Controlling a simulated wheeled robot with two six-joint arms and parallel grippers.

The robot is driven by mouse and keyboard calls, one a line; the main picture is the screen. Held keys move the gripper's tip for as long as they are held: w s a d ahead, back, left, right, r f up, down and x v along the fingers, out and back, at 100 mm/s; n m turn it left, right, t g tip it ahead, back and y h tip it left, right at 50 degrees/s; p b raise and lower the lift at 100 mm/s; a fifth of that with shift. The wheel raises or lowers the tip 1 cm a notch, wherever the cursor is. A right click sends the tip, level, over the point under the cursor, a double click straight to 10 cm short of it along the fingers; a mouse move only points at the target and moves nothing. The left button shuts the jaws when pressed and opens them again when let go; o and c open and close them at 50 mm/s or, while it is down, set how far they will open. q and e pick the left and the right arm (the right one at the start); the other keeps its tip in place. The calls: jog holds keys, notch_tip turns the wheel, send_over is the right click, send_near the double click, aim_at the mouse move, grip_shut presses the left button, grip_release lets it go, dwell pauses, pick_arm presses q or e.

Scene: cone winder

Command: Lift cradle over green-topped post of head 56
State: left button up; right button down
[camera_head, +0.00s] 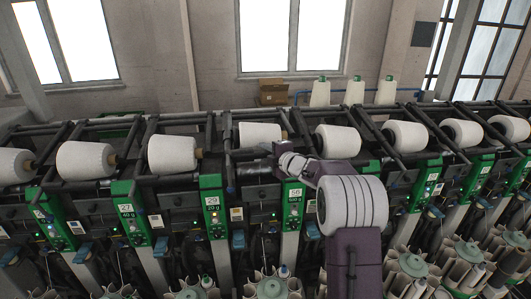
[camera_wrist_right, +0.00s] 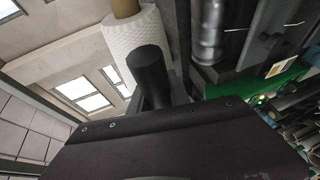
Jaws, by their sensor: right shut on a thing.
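Head 56 (camera_head: 293,207) has a green front panel with a number label, standing below my right gripper. A white yarn cone (camera_head: 260,133) sits behind the gripper; it also shows in the right wrist view (camera_wrist_right: 132,45) with a brown tube end. My right gripper (camera_head: 279,155) is at the front of the cradle (camera_head: 252,169), shut on it; my wrist hides part of the hold. In the right wrist view a black cylindrical bar (camera_wrist_right: 149,72) rises beyond the purple gripper body. My left gripper is not in view.
Neighbouring heads with white cones stand close on both sides, such as the cone at left (camera_head: 172,154) and the one at right (camera_head: 338,141). Black rails run along the machine. White cones (camera_head: 354,91) and a cardboard box (camera_head: 273,92) are behind.

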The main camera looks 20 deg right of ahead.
jog(key=c, duration=1.2)
grip_release()
jog(key=shift+a+f, duration=0.1)
jog(key=shift+c, duration=0.2)
jog(key=shift+s, duration=0.1)
jog(key=shift+s+b, duration=0.3)
jog(key=b+v, duration=0.2)
jog(key=v, duration=0.6)
jog(key=shift+s+b, duration=0.2)
jog(key=shift+b, duration=0.15)
jog(key=shift+w, duration=0.1)
